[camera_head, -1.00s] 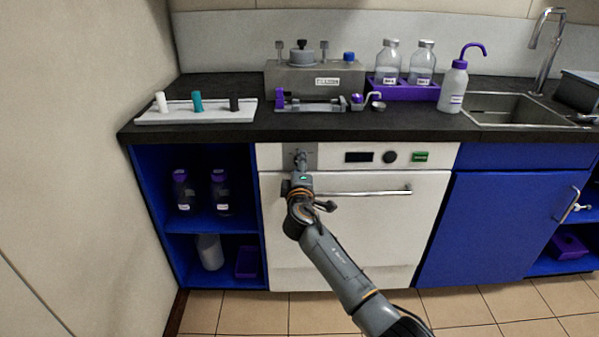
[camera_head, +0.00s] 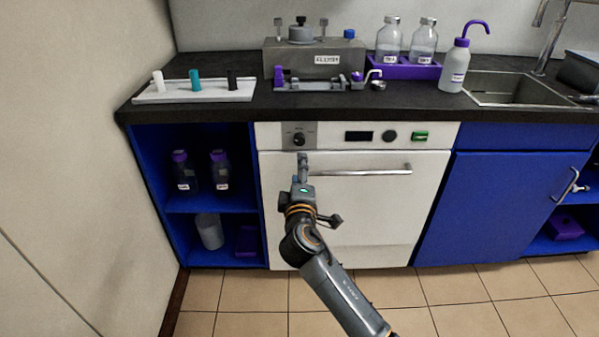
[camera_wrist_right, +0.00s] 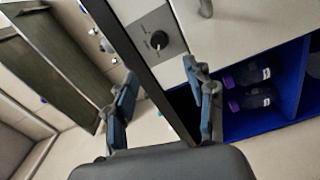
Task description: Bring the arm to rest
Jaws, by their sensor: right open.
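My right arm reaches in from the bottom of the head view, and its gripper (camera_head: 302,160) is just below the black knob (camera_head: 299,139) on the grey panel of the white appliance (camera_head: 355,215). In the right wrist view the gripper (camera_wrist_right: 163,85) is open, its two blue-grey fingers apart with nothing between them. The knob (camera_wrist_right: 158,40) shows beyond the fingers there, apart from them. My left gripper is not in view.
The dark worktop (camera_head: 420,106) overhangs just above the knob. The appliance's bar handle (camera_head: 365,171) runs to the right of my gripper. An open blue shelf (camera_head: 205,205) with bottles is to the left. Open tiled floor (camera_head: 250,305) lies in front.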

